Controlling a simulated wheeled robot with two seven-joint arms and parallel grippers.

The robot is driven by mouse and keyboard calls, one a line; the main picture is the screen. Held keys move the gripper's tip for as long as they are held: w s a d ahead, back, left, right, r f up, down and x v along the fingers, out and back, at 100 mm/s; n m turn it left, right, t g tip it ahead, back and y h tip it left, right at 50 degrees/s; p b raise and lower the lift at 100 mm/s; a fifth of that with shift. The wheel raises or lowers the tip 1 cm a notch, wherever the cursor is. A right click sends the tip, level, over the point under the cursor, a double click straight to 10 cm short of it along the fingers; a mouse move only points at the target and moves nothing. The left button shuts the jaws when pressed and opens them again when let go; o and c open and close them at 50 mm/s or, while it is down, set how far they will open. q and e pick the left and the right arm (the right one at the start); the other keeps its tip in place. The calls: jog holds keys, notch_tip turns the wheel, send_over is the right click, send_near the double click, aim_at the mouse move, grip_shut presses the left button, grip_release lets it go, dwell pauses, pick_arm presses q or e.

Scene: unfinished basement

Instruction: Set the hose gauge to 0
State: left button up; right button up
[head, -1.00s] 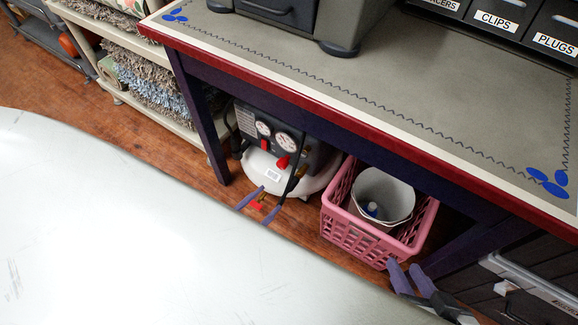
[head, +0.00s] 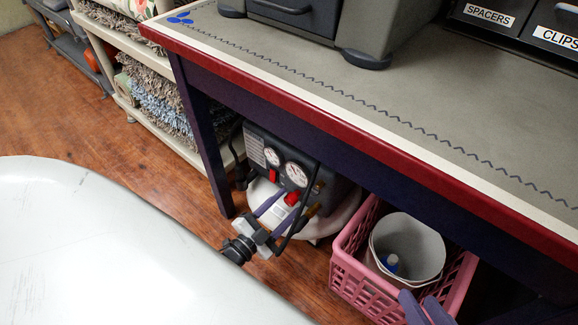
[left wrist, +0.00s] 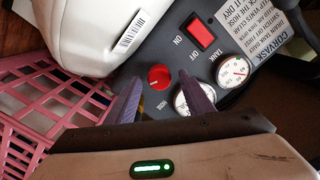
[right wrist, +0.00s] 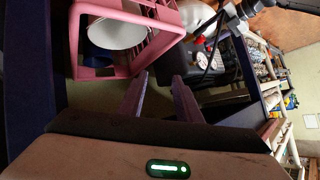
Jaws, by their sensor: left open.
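The air compressor (head: 316,184) stands on the floor under the workbench. In the left wrist view its panel (left wrist: 165,42) carries a red round knob (left wrist: 159,77), the hose gauge (left wrist: 190,103) and the tank gauge (left wrist: 233,70). The right finger covers part of the hose gauge, so I cannot read its needle. My left gripper (left wrist: 160,77) is open, with the red knob showing between its fingertips; I cannot tell if they touch it. In the head view it is in front of the compressor. My right gripper (right wrist: 160,78) is open and empty near the pink crate (right wrist: 92,72).
The workbench edge (head: 330,112) overhangs the compressor. A red rocker switch (left wrist: 201,35) is on the panel. A shelf of rugs (head: 165,110) is at the left.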

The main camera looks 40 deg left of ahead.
pick_arm(q)
jog(key=shift+w+d, duration=0.1)
jog(key=shift+w, duration=0.9)
pick_arm(e)
jog(key=shift+a+r, duration=0.15)
jog(key=shift+r, duration=0.1)
pick_arm(q)
jog(key=shift+c, duration=0.5)
jog(key=c, duration=1)
jog(key=shift+o, duration=0.2)
jog(key=shift+n, duration=0.4)
